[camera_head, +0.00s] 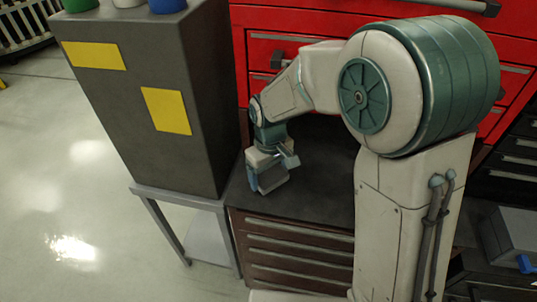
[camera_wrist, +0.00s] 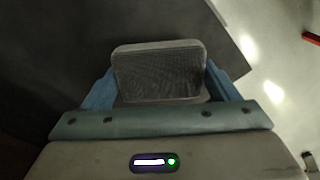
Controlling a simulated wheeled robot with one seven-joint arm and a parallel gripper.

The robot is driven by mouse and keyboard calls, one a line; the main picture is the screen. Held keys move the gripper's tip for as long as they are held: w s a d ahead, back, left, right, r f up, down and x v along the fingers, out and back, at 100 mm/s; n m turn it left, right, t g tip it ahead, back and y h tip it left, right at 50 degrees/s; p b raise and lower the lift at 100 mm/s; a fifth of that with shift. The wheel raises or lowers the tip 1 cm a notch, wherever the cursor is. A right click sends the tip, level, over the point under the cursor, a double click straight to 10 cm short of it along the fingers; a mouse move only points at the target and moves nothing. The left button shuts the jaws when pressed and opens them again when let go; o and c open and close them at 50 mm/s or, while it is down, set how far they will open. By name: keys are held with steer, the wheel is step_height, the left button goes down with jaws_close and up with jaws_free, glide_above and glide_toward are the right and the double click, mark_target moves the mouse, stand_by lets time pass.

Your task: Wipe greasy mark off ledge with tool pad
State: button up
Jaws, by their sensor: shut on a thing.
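My gripper (camera_head: 268,176) is shut on the tool pad (camera_wrist: 160,75), a grey block with rounded corners and a dark textured face. In the wrist view its blue fingers press on the pad's left and right sides. In the head view the pad (camera_head: 272,180) hangs over the left part of a dark flat top, which looks like the ledge (camera_head: 325,190). The ledge also fills the left of the wrist view (camera_wrist: 50,60). I cannot tell whether the pad touches it. No greasy mark can be made out in either view; my arm hides part of the ledge.
A tall dark grey box (camera_head: 150,110) with yellow labels stands on a metal stand (camera_head: 180,196) close to my gripper's left. Red drawers (camera_head: 270,50) rise behind the ledge. Brown drawers (camera_head: 290,250) are below it. Open floor (camera_head: 60,180) lies at the left.

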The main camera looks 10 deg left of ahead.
steer(key=shift+r+p, duration=1.75)
steer(key=shift+r, duration=1)
steer(key=shift+s+f, duration=0.1)
